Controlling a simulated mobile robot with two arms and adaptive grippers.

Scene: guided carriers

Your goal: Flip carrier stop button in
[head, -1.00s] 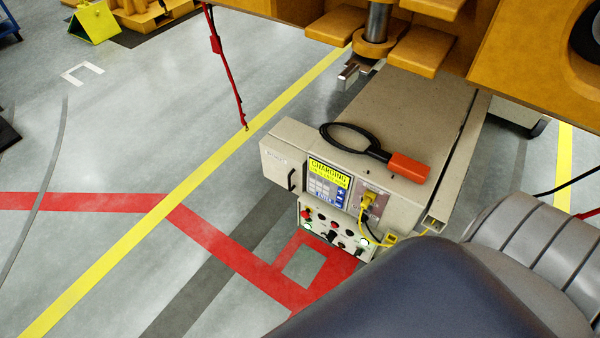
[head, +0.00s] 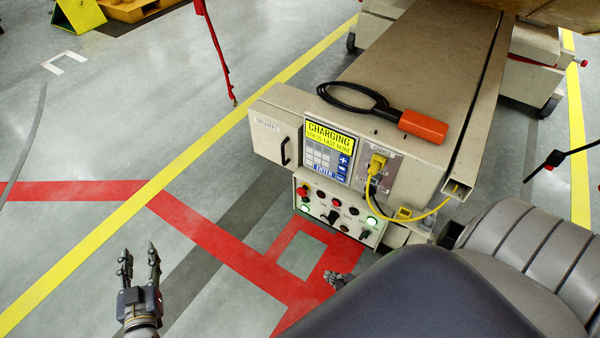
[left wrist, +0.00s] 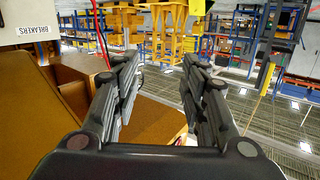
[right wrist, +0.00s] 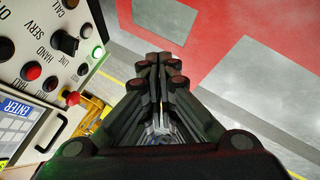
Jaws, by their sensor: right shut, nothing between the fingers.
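The carrier's control panel (head: 335,212) is on the low front of the beige carrier (head: 400,85). A red mushroom-shaped button (head: 303,190) sits at its upper left corner; in the right wrist view this red button (right wrist: 70,97) stands out from the panel. I cannot read its label. My right gripper (right wrist: 158,60) is shut and empty, to the side of the panel and apart from it. In the head view my right gripper (head: 336,278) is partly hidden by my body, below the panel. My left gripper (head: 139,252) is open and empty over the floor at the lower left; its spread fingers show in the left wrist view (left wrist: 155,75).
Lit green buttons (head: 305,208), a black knob (right wrist: 66,43) and other red buttons share the panel. A charging screen (head: 328,150) and a yellow plug with cable (head: 378,163) are above it. An orange-handled black loop (head: 422,126) lies on top. Floor to the left is clear.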

